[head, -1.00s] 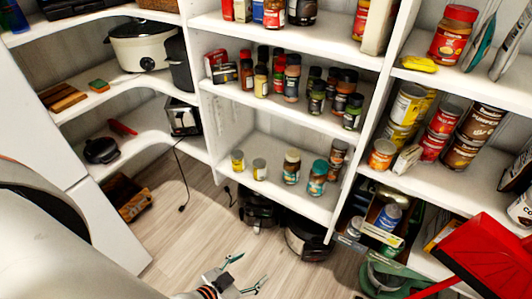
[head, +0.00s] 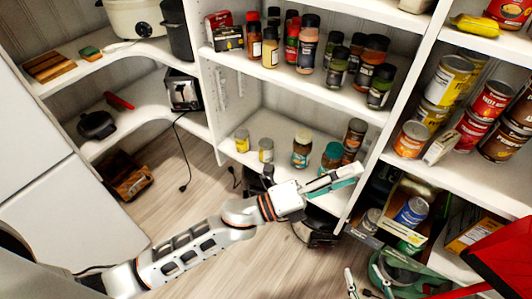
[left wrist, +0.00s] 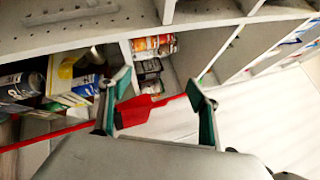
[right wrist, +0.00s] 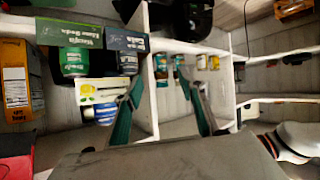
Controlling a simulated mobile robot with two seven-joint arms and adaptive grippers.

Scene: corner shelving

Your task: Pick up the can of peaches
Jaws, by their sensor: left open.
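Several cans stand on the right-hand shelf in the head view. They include a yellow-labelled can (head: 447,80) stacked on another, an orange-labelled can (head: 411,139) at the front, red cans (head: 490,101) and brown cans (head: 500,141). I cannot read which label says peaches. My left gripper (head: 352,176) is open and empty, in front of the lower middle shelf, left of and below these cans. In the left wrist view its fingers (left wrist: 160,90) stand apart. My right gripper (head: 359,290) is at the bottom edge; its fingers (right wrist: 158,82) are apart and empty in the right wrist view.
A red dustpan (head: 503,262) with a long handle is at the lower right. Jars (head: 302,149) stand on the low middle shelf and spice bottles (head: 308,45) above. Upright shelf walls separate the bays.

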